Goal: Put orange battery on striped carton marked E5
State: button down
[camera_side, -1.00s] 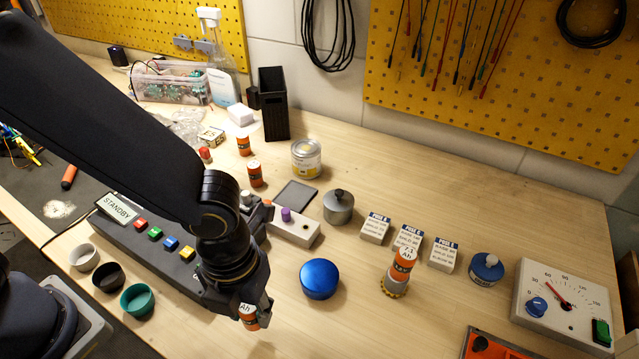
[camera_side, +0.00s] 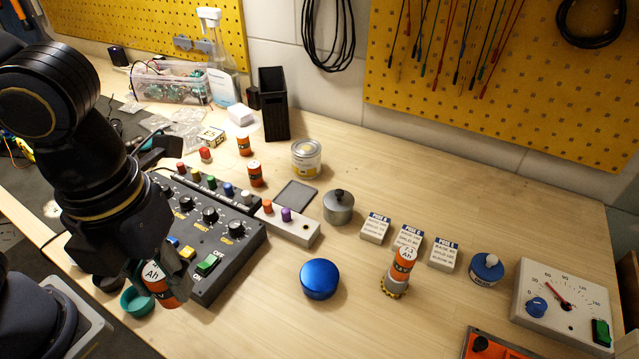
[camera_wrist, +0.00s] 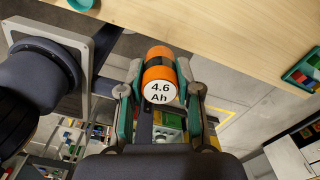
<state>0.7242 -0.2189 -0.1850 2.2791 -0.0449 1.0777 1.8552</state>
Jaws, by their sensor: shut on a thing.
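My gripper (camera_side: 163,272) is shut on an orange battery (camera_side: 162,290) with a white end. The wrist view shows the battery (camera_wrist: 159,70) between both fingers, its end reading 4.6 Ah. In the side view it is held at the lower left, in front of the control box and over the teal cup. A small white and yellow carton (camera_side: 211,137) stands at the back left; its marking is too small to read. Three white cartons with blue bands, left (camera_side: 375,229), middle (camera_side: 408,240) and right (camera_side: 443,256), stand at centre right; I cannot make out E5 on any.
Other orange batteries stand at the back (camera_side: 244,147), beside it (camera_side: 255,174), and on a yellow-grey base (camera_side: 403,266). The control box (camera_side: 225,250), teal cup (camera_side: 138,302), blue lid (camera_side: 320,279), grey pot (camera_side: 338,208) and dial meter (camera_side: 562,303) occupy the bench. Its front centre is clear.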

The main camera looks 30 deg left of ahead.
jog(key=w+a+r+n, duration=0.1)
jog(key=w+r+n, duration=0.3)
jog(key=w, duration=0.9)
jog(key=w+a+n, duration=0.5)
jog(key=w+a, duration=0.4)
jog(key=w, duration=0.3)
jog(key=w+a+f+n, duration=0.2)
jog(key=a+f+n, duration=0.1)
jog(key=a, duration=0.9)
jog(key=w+a+f+n, duration=0.3)
jog(key=a, duration=1)
send_over(211, 133)
jog(key=s, duration=0.1)
jog(key=f, duration=0.8)
jog(key=shift+d+f, duration=0.1)
jog(key=shift+d, duration=0.1)
jog(key=shift+w+a+f, duration=0.15)
jog(key=shift+w+f, duration=0.3)
jog(key=shift+f, duration=1.6)
jog(key=shift+f, duration=0.15)
